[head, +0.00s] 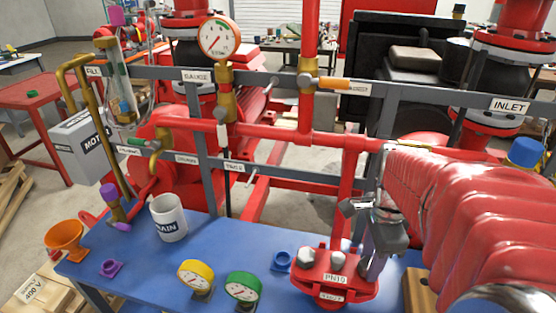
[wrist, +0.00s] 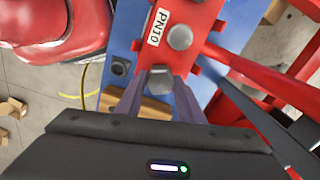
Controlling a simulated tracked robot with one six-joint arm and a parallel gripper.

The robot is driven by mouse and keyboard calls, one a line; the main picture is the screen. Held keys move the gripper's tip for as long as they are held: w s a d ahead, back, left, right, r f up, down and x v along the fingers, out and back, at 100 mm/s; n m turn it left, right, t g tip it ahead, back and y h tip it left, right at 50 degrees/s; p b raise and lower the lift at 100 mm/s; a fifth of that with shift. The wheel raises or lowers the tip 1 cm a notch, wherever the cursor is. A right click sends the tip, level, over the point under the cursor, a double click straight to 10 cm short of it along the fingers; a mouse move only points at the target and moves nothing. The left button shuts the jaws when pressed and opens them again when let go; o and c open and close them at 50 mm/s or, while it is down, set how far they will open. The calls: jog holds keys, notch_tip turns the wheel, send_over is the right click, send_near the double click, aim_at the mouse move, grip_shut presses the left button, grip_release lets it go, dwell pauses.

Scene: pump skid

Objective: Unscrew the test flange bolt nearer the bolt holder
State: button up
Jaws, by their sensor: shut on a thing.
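The red test flange (head: 320,290), labelled PN10, stands on the blue bench at the lower middle of the head view. In the wrist view, the flange (wrist: 197,14) shows a grey hex bolt (wrist: 180,37) in its middle. My gripper (head: 372,270) points down at the flange's right side. In the wrist view, my gripper (wrist: 160,80) is shut on another bolt (wrist: 160,77), with a finger on each side of its head. Whether that bolt is still in the flange cannot be told. A wooden block (head: 418,290), possibly the bolt holder, stands right of my gripper; the wrist view shows it too (wrist: 138,105).
A red upright pipe (head: 345,195) and grey rail stand behind the flange. Green (head: 242,288) and yellow (head: 196,277) gauges, a blue ring (head: 282,260) and a white mug (head: 168,217) are on the bench to the left. A dark ring (wrist: 120,66) lies beside the flange.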

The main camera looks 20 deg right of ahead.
jog(key=shift+n, duration=1.9)
jog(key=o, duration=1.2)
jog(key=shift+c, duration=0.2)
jog(key=shift+r, duration=0.1)
notch_tip(320, 180, up, 14)
jog(key=shift+f, duration=0.2)
